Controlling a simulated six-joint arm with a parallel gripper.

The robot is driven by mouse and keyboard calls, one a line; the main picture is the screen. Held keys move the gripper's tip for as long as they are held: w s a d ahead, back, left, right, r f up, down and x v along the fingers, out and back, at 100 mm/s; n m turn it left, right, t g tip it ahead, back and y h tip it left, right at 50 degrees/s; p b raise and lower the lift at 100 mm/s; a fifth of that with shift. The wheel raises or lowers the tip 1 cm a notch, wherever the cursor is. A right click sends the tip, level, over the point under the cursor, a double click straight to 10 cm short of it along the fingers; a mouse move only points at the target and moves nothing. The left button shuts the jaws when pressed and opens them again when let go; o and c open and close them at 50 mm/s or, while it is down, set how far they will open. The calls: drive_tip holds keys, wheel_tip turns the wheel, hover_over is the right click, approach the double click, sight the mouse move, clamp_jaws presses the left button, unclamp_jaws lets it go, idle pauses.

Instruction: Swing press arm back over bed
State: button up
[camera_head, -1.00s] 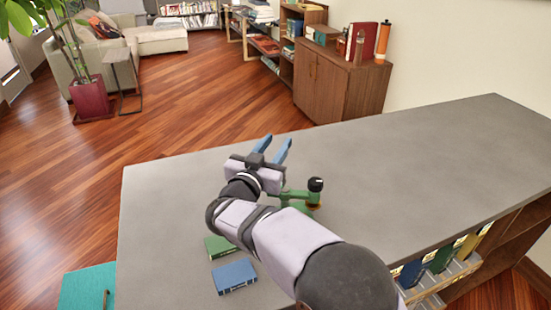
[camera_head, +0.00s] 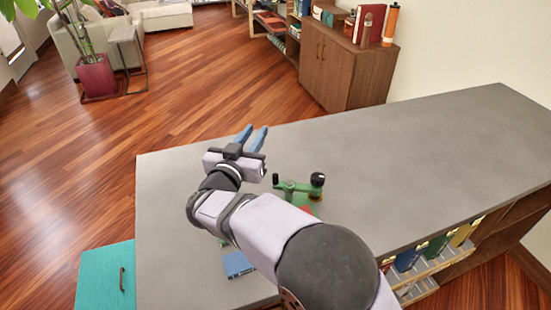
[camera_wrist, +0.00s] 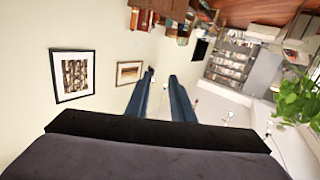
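A small green press (camera_head: 300,195) stands on the grey counter, partly hidden behind my arm. Its green press arm (camera_head: 295,186) lies roughly crosswise, with a black knob (camera_head: 317,179) at the right end and a dark knob at the left end. A bit of red (camera_head: 308,209) shows below the arm; the bed itself I cannot make out clearly. My gripper (camera_head: 252,138) is above the counter, up and left of the press and apart from it. Its blue fingers (camera_wrist: 160,98) are spread with nothing between them. The press is not in the wrist view.
The grey counter (camera_head: 420,150) is clear to the right and behind the press. A blue book (camera_head: 238,264) lies near the counter's front, beside my arm. A teal cabinet (camera_head: 105,275) stands at the left. Books fill shelves under the counter's right front edge.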

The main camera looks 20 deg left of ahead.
drive_tip(key=s+d+f+g+h+p, duration=0.1)
drive_tip(key=s+d+f+g+p, duration=0.1)
drive_tip(key=s+f+p, duration=0.15)
drive_tip(key=m+g+h+b, duration=0.1)
drive_tip(key=m+g+b, duration=0.1)
approach(274, 177)
drive_tip(key=x, duration=0.4)
drive_tip(key=shift+w+f+p, duration=0.2)
drive_tip(key=shift+w+p, duration=0.05)
drive_tip(key=shift+p, duration=0.15)
drive_tip(key=shift+p+x, duration=0.95)
drive_tip(key=shift+x, duration=2.2)
drive_tip(key=shift+c, duration=0.5)
clamp_jaws()
